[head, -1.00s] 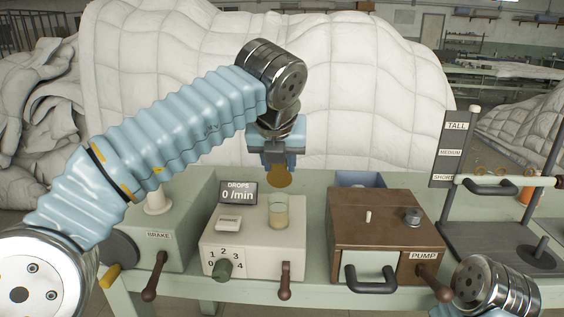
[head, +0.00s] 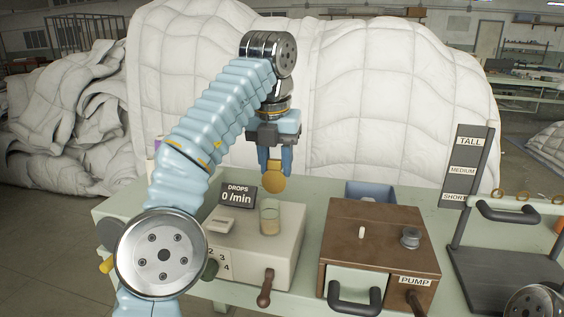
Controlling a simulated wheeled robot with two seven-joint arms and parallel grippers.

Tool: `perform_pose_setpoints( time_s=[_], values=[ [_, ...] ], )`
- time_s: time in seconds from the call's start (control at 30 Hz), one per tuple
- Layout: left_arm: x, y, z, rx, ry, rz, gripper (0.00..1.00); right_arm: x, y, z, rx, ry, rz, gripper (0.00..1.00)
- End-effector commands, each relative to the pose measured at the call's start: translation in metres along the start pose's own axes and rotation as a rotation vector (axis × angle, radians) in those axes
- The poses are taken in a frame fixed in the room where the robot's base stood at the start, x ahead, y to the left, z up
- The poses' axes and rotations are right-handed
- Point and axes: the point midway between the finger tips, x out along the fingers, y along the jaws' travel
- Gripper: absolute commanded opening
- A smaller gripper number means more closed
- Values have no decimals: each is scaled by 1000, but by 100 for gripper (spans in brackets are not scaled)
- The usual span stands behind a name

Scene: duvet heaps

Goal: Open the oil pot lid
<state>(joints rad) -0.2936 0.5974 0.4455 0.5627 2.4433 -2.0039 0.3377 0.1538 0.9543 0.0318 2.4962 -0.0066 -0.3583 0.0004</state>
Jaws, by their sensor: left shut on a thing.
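The oil pot (head: 269,218) is a small clear cup with yellowish oil, set on top of the cream box (head: 245,262). Its lid (head: 273,182) is a round brass-coloured disc, held apart from the pot and above it. My left gripper (head: 274,166) points down and is shut on the lid. The pot's top looks uncovered. My right gripper is not in view; only part of my right arm shows at the bottom right corner.
A DROPS display (head: 237,196) reading 0 /min stands behind the cream box. A brown PUMP box (head: 378,240) with handles is to the right, with a blue bin (head: 371,190) behind it. A TALL/MEDIUM/SHORT stand (head: 468,165) is farther right. White duvets (head: 400,90) fill the background.

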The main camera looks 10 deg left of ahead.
Motion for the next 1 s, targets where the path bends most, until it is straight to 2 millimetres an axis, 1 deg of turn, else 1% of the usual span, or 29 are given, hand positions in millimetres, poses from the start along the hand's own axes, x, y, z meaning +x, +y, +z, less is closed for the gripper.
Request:
perform_pose_setpoints(
  time_s=[0.03, 0.23, 0.27, 0.3, 0.37, 0.4, 0.87, 1.0],
  values=[
    [8, -2, -2, 8, 26, 6, 0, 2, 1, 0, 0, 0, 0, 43],
    [8, -3, -2, 8, 26, 6, 0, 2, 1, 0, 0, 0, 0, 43],
    [8, -2, -2, 7, 26, 6, 41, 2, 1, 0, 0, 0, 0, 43],
    [7, -2, -2, 7, 24, 6, 47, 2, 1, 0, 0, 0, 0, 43],
    [6, -2, -2, 5, 22, 6, 56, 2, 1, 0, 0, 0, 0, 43],
    [6, -2, -2, 5, 20, 5, 57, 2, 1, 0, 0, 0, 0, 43],
    [2, -1, -2, 2, 9, 4, 57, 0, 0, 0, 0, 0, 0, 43],
    [1, -9, -3, 3, -15, 4, 57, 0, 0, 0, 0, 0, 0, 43]
  ],
)
